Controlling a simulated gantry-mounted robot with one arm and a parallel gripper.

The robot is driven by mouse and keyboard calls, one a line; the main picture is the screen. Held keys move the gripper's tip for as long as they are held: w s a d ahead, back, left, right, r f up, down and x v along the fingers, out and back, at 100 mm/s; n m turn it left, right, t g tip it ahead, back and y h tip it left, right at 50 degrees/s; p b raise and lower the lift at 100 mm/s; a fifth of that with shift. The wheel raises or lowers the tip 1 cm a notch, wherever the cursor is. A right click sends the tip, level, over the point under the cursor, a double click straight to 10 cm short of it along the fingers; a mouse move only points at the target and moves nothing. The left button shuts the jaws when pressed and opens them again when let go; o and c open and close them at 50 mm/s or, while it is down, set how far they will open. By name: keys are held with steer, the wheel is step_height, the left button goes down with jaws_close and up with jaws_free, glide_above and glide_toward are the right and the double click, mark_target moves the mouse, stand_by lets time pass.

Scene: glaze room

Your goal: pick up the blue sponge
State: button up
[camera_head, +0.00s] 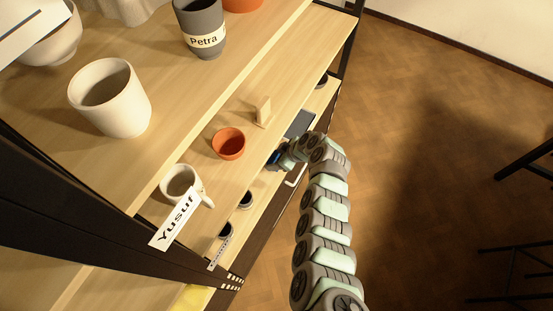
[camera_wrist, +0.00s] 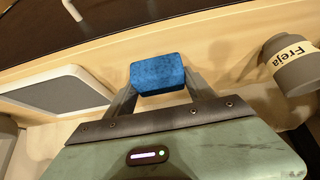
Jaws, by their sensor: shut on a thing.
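The blue sponge (camera_wrist: 157,72) is a small rounded block between the two fingers of my gripper (camera_wrist: 160,88) in the wrist view. The gripper is shut on it, with one finger at each side. In the head view only a small dark blue bit of the sponge (camera_head: 274,157) shows at the end of my arm, at the lower shelf's edge. My arm hides most of the gripper there. Whether the sponge touches the shelf is unclear.
A grey cup marked Freja (camera_wrist: 290,68) stands right of the gripper in the wrist view. A grey-topped tray (camera_wrist: 65,88) lies left. In the head view, an orange bowl (camera_head: 229,144) and a white mug with a Yusuf tag (camera_head: 180,184) stand on the shelf above. Open floor lies right.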

mark_target(276, 158)
step_height(276, 158, up, 9)
steer(key=shift+f+p, duration=0.1)
steer(key=shift+p, duration=0.95)
steer(key=o, duration=0.8)
steer(key=c, duration=0.7)
steer(key=shift+d, duration=0.15)
